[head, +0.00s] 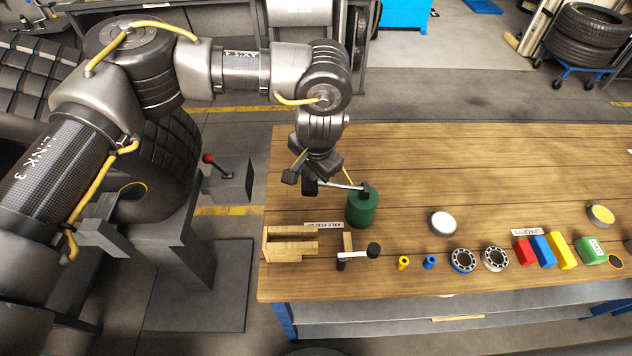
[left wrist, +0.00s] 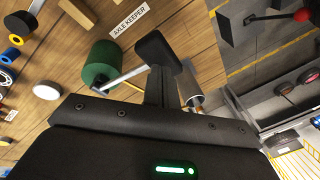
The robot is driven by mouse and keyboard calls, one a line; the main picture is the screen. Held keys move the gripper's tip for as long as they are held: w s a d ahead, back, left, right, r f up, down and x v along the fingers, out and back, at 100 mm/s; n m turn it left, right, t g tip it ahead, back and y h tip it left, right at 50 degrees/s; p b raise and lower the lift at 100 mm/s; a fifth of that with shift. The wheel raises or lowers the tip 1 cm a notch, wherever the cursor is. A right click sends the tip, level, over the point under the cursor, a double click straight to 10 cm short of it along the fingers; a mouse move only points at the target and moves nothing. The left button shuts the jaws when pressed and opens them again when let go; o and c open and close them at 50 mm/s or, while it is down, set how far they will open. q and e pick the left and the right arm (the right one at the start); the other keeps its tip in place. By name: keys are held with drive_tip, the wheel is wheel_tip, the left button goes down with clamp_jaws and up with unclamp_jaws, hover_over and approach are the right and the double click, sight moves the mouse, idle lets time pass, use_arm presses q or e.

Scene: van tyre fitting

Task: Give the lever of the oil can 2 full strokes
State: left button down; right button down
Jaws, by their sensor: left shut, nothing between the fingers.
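The green oil can (head: 362,210) stands upright on the wooden workbench, left of the bench's middle. Its pale lever (head: 342,186) reaches left from the dark cap on top of the can. My left gripper (head: 311,186) is shut and empty, at the lever's free end. In the left wrist view the oil can (left wrist: 101,66) is left of the left gripper (left wrist: 158,50), and the lever (left wrist: 122,77) runs from the can to behind the dark fingers. Whether the fingers touch the lever is hidden. My right gripper is not in view.
A wooden holder (head: 290,244) and a black-knobbed crank (head: 358,254) lie in front of the can. A white-topped tin (head: 443,222), bearings (head: 463,261) and coloured blocks (head: 541,249) lie to the right. A red-knobbed lever box (head: 230,181) stands left of the bench. The bench behind the can is clear.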

sight(308, 182)
use_arm(q)
drive_tip(key=shift+a+f+b, duration=0.3)
drive_tip(key=shift+f+b, duration=0.2)
drive_tip(key=shift+f, duration=0.6)
drive_tip(key=shift+a+f+b, duration=0.25)
drive_tip(key=shift+f+b, duration=0.3)
drive_tip(key=shift+f, duration=0.3)
